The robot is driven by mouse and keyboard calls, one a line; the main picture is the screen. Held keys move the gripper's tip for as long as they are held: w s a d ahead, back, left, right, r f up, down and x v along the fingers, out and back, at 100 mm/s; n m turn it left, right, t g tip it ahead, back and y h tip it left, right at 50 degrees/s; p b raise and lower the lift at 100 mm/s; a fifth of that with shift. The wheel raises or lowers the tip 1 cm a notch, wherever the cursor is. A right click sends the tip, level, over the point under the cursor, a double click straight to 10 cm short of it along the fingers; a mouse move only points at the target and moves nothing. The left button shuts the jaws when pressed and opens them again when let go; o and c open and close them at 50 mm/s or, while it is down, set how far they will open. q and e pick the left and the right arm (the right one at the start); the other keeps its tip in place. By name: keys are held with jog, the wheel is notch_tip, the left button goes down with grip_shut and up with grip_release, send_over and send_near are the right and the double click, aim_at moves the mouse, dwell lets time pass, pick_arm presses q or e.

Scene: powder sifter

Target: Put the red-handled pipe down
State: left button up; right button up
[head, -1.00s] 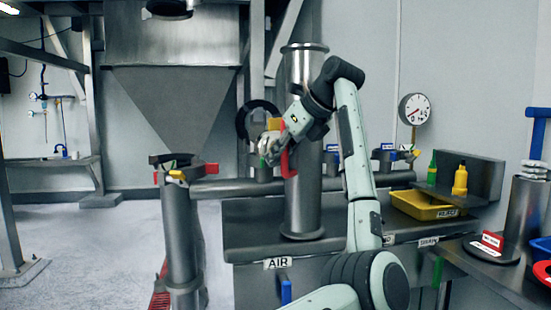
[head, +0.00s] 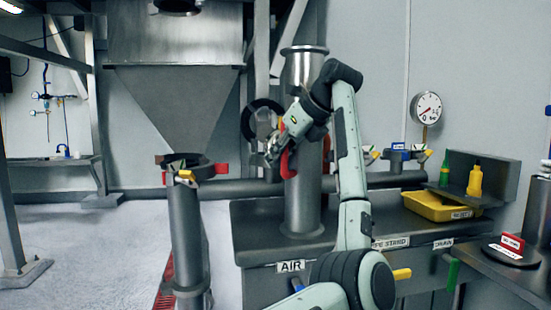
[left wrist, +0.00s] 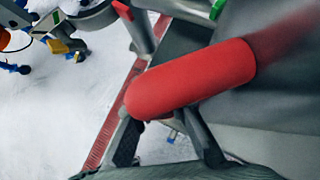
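The red-handled pipe (head: 303,205) is an upright metal cylinder with a wide top flange. In the head view its foot is over the bench top, and I cannot tell whether it touches. Its red handle (head: 288,163) is on the pipe's left side and fills the middle of the left wrist view (left wrist: 195,78). My left gripper (head: 273,148) is at that handle and appears shut on it. In the left wrist view its fingers (left wrist: 165,130) run up to the handle, which hides their tips. My right gripper is not in view.
The bench (head: 250,225) carries a yellow tray (head: 440,206) at right. A round collar on a post (head: 185,225) stands left of the bench, under the hopper (head: 180,90). A horizontal pipe (head: 240,187) runs behind. A red sign (head: 512,242) stands on the right surface.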

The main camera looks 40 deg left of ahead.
pick_arm(q)
jog(key=o, duration=0.4)
jog(key=shift+r, duration=0.1)
jog(key=v, duration=1.2)
jog(key=shift+s+r, duration=0.1)
jog(key=shift+s, duration=0.05)
